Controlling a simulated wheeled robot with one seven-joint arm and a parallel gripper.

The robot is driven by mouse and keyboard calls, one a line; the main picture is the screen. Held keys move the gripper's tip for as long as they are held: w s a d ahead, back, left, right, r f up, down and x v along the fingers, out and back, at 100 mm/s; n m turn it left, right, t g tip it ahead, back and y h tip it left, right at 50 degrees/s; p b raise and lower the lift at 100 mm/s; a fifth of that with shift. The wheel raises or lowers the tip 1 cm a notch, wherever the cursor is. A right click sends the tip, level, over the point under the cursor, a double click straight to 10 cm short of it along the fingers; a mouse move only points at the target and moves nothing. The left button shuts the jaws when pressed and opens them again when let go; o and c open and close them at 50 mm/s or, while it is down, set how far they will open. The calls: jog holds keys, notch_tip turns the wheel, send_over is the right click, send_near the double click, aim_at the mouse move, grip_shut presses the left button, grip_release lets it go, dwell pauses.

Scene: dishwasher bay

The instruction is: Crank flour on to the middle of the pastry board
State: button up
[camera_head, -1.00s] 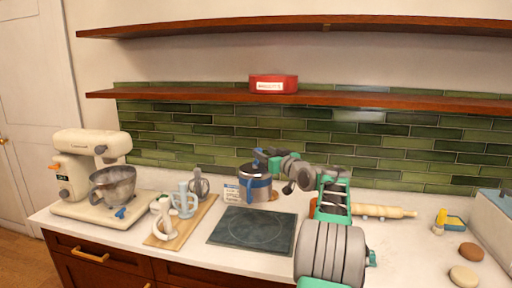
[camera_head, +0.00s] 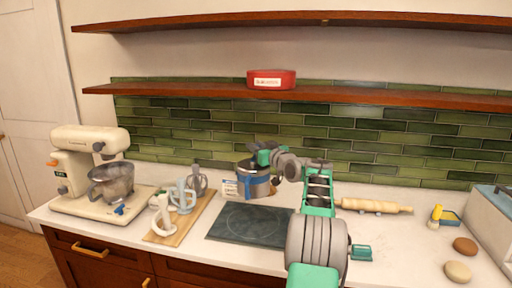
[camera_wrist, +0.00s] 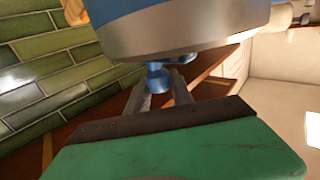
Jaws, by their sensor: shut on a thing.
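The flour sifter (camera_head: 255,184), a metal canister with a blue band, is at the back of the counter, behind the pastry board. The pastry board (camera_head: 248,224) is a dark square slab with a faint ring, and its top looks bare. My gripper (camera_head: 262,154) is at the top of the sifter in the head view, partly covering it. In the wrist view my gripper (camera_wrist: 162,88) is shut on a small blue knob (camera_wrist: 156,76), just beside the sifter's metal and blue body (camera_wrist: 185,35). The sifter's underside and contents are hidden.
A stand mixer (camera_head: 85,165) with a metal bowl (camera_head: 112,182) stands at left. A wooden board (camera_head: 190,222) holds several whisk-like tools. A small label card (camera_head: 229,189) stands by the sifter. A rolling pin (camera_head: 375,206) lies right of my arm. Shelves run above.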

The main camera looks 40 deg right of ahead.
grip_shut()
jog(key=shift+f+b, duration=0.15)
jog(key=shift+b, duration=0.4)
jog(key=shift+s+f+m+h+b, duration=0.1)
jog(key=shift+s+m+h+b, duration=0.1)
jog(key=shift+m+h+b, duration=0.7)
jog(key=m+g+h+b, duration=0.1)
jog(key=h+b, duration=0.1)
jog(key=s+m+g+h+b, duration=0.1)
jog(key=h+b, duration=0.1)
jog(key=b, duration=0.1)
jog(key=shift+d+b, duration=0.15)
jog(key=shift+b, duration=0.15)
jog(key=m+g+h, duration=0.1)
jog(key=m+g+h+b, duration=0.1)
jog(key=h, duration=0.1)
jog(key=shift+s+d+m+b, duration=0.1)
jog(key=shift+s+m+b, duration=0.2)
jog(key=shift+s, duration=0.05)
jog(key=shift+s+d+r+m+g+h, duration=0.15)
jog(key=shift+s+m+g+h, duration=0.15)
jog(key=shift+m+g+h, duration=0.5)
jog(key=shift+s+r+m+g+h, duration=0.15)
jog(key=shift+s+m+g+h, duration=0.15)
jog(key=shift+m+g+h, duration=0.5)
jog(key=shift+g, duration=0.3)
jog(key=o, duration=0.8)
grip_release()
